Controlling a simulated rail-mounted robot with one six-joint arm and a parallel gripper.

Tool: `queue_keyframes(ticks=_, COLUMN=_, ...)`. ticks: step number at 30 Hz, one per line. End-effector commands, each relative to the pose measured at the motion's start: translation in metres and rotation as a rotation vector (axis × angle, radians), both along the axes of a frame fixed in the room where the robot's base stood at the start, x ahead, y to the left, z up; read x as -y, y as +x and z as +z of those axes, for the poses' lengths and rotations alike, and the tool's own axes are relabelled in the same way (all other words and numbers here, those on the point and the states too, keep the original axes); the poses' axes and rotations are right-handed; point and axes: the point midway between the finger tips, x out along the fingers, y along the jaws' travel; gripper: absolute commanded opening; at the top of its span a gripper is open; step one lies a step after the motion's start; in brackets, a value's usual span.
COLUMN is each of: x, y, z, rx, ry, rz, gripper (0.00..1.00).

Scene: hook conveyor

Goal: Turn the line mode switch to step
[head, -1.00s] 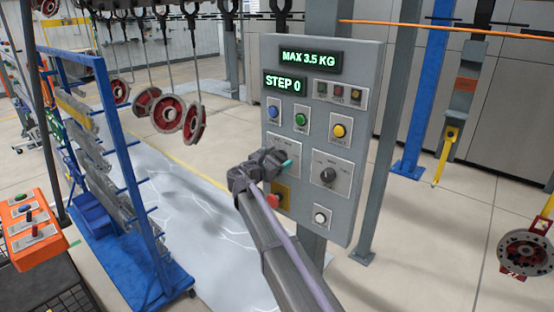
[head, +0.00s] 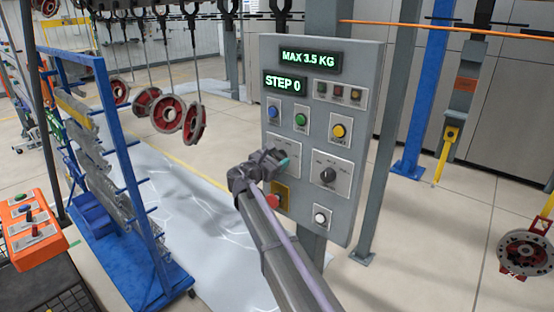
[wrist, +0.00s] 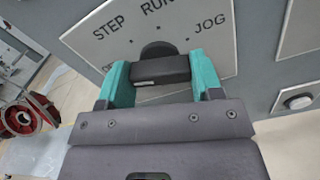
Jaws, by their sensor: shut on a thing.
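The line mode switch is a black knob (wrist: 162,68) on a grey plate (wrist: 95,40) in the wrist view. Its plate is lettered STEP, RUN and JOG, plus a partly hidden label at the left. My gripper (wrist: 160,80) has teal fingers on both sides of the knob and is shut on it. In the head view my gripper (head: 268,163) is at the left of the control panel (head: 362,100) and covers the knob. Which label the knob points at cannot be told. A green display (head: 284,83) reads STEP 0.
Close to my gripper are a red button (head: 273,201) on a yellow plate, another black selector (head: 328,175), a yellow button (head: 338,131) and a white button (head: 320,218). A blue rack (head: 118,150) stands at the left, with open floor between it and the panel.

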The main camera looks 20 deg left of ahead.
Motion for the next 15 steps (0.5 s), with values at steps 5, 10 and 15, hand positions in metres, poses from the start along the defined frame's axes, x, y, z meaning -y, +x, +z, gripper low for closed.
queue_keyframes(ticks=5, x=0.0001, y=-0.0002, z=-0.0002, rx=0.024, ry=0.066, rz=0.0, gripper=0.36)
queue_keyframes(ticks=10, x=0.0001, y=-0.0003, z=-0.0002, rx=0.063, ry=0.175, rz=-0.001, gripper=0.36)
queue_keyframes(ticks=15, x=0.0001, y=-0.0004, z=-0.0002, rx=0.113, ry=0.315, rz=-0.001, gripper=0.36)
